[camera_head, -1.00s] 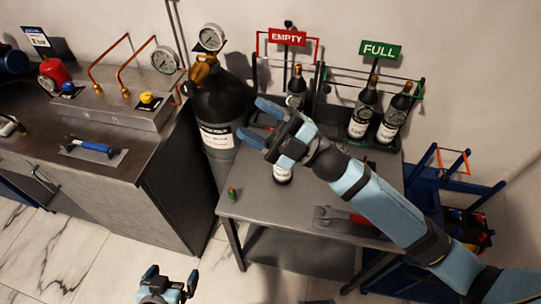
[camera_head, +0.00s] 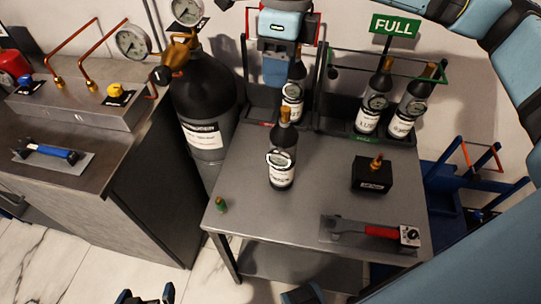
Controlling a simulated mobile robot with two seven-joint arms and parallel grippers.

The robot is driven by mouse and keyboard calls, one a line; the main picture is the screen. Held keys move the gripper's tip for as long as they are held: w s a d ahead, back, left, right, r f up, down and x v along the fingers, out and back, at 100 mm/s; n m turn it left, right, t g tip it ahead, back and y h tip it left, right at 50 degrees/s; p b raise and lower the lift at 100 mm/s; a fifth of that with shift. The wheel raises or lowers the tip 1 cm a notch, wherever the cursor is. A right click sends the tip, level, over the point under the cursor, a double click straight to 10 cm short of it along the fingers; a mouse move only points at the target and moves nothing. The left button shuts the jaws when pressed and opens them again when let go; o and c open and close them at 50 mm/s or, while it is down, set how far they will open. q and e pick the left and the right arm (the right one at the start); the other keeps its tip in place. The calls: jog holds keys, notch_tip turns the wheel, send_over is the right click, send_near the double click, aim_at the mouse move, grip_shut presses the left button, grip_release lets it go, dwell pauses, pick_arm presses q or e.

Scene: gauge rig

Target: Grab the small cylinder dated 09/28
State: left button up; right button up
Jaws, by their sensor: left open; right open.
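A small dark cylinder (camera_head: 283,160) with a white label and brass valve stands upright on the grey table. Another small cylinder (camera_head: 293,97) stands in the rack at the back, partly behind my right gripper. Two more, a left one (camera_head: 373,102) and a right one (camera_head: 410,108), stand in the rack under the green FULL sign (camera_head: 394,26). The dates on their labels are too small to read. My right gripper (camera_head: 277,72) is open, seen nearly edge-on, in front of the back rack's cylinder; contact cannot be told. My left gripper (camera_head: 146,297) is open and empty at the bottom edge.
A large gas cylinder (camera_head: 204,105) stands left of the table (camera_head: 240,175). On the table are a black block (camera_head: 372,175) with a brass fitting, a red-handled tool (camera_head: 380,231) and a small green-capped piece (camera_head: 221,205). The front middle is clear.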

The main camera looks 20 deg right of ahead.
aim_at(286, 108)
jog(key=shift+t+h, duration=0.4)
jog(key=shift+h, duration=0.2)
jog(key=f, duration=0.4)
jog(key=d+f, duration=0.1)
jog(key=f, duration=0.3)
jog(key=w+d+f, duration=0.1)
jog(key=f, duration=0.3)
jog(key=shift+w+d+f, duration=0.1)
jog(key=shift+f, duration=0.3)
grip_shut()
jog(key=shift+r, duration=0.1)
dwell(0.4)
